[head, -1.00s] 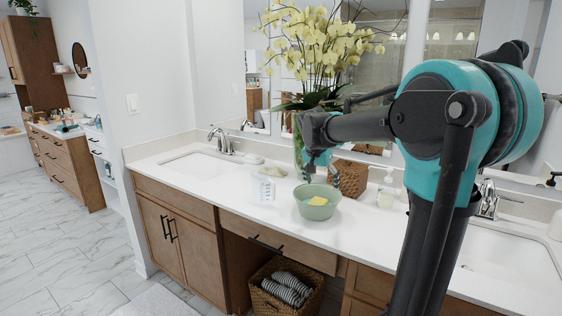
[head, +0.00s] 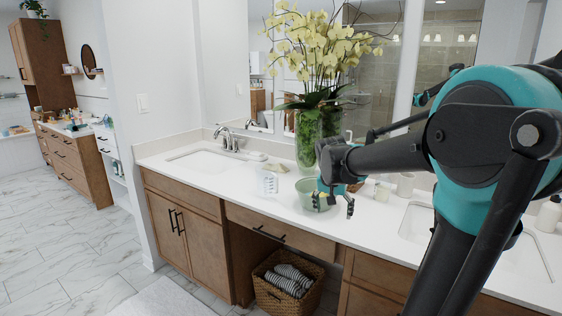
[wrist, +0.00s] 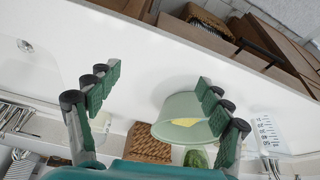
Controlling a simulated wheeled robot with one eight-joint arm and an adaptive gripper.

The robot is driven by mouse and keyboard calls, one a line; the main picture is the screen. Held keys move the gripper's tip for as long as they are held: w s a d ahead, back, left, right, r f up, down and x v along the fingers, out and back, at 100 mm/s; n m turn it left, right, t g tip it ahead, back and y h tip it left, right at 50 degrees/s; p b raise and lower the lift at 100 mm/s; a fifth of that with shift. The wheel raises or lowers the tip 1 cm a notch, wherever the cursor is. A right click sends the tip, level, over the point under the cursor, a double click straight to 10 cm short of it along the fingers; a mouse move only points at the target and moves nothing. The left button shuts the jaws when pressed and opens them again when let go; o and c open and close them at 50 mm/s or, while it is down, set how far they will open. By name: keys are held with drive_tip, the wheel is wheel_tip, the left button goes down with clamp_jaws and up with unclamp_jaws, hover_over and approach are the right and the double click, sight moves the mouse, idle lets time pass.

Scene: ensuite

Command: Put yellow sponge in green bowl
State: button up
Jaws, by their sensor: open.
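The green bowl (head: 308,187) stands on the white counter, right of the left sink. It also shows in the wrist view (wrist: 173,108), partly behind one finger. The yellow sponge (wrist: 184,122) shows as a yellow patch inside the bowl; in the head view my gripper mostly covers it. My gripper (head: 336,199) is open, with its fingers over the bowl's right side and just beside it. In the wrist view my gripper (wrist: 157,80) has its fingers wide apart with nothing between them; the right finger overlaps the bowl. I cannot tell whether it touches.
A white cup with markings (head: 267,184) stands left of the bowl. A glass vase (head: 307,140) with yellow orchids stands behind it. A woven box (wrist: 148,145) and a small jar (head: 382,192) are close by. Sinks lie at both sides; the front counter strip is clear.

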drive_tip(key=s+d+f+n+y, duration=0.1)
drive_tip(key=s+f+n, duration=0.1)
drive_tip(key=s+f, duration=0.6)
drive_tip(key=s+d+f+n, duration=0.1)
drive_tip(key=s+f+n, duration=0.1)
drive_tip(key=s+f, duration=0.5)
drive_tip(key=s, duration=0.6)
drive_tip(key=shift+f+n+y, duration=0.4)
